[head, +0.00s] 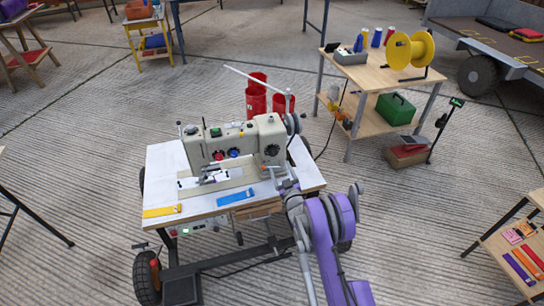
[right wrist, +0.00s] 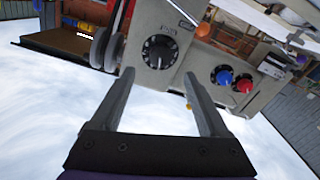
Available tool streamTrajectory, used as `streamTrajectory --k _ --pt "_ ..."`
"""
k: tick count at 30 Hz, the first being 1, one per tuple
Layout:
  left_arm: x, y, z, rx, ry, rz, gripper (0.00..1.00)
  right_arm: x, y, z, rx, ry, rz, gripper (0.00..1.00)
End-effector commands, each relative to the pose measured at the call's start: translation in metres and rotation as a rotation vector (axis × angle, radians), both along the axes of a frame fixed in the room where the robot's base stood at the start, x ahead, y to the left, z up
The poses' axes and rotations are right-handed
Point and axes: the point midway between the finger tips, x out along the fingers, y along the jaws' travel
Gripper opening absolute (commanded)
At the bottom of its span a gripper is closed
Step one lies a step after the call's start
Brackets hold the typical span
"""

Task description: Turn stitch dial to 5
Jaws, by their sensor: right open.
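The stitch dial (right wrist: 160,52) is a round black knob with white marks on the end of the beige sewing machine, in the right wrist view. It also shows as a dark disc (head: 271,150) in the head view. The number it points to is too small to read. My right gripper (right wrist: 158,78) is open, its two fingers reaching toward the dial, one on each side of it in the picture. I cannot tell whether they touch it. In the head view my right gripper (head: 287,185) is at the right front of the sewing machine (head: 235,142). My left gripper is not in view.
The machine stands on a wheeled white-topped table (head: 165,160). A blue knob (right wrist: 224,77) and a red knob (right wrist: 244,86) sit beside the dial on the machine. Red containers (head: 256,98) stand behind it. A wooden cart (head: 365,78) stands at the back right. Concrete floor lies open around.

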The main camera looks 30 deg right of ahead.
Motion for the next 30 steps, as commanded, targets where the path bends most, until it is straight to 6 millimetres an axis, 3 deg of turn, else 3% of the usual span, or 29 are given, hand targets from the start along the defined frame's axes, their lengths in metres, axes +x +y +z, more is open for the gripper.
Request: streamTrajectory --k 6,12,25,26,30 --pt "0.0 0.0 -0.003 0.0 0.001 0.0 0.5 0.043 -0.01 -0.001 0.001 0.001 0.0 0.78" --pt "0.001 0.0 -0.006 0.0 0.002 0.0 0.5 0.072 -0.016 -0.001 0.002 0.0 0.0 0.78" --pt "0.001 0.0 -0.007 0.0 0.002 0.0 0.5 0.083 -0.019 0.0 0.001 0.001 0.0 0.78" --pt "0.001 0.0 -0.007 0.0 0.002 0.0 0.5 0.083 -0.019 0.0 0.001 0.002 -0.001 0.76" --pt "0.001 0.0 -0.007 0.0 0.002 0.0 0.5 0.083 -0.019 0.0 0.001 0.002 -0.001 0.51"
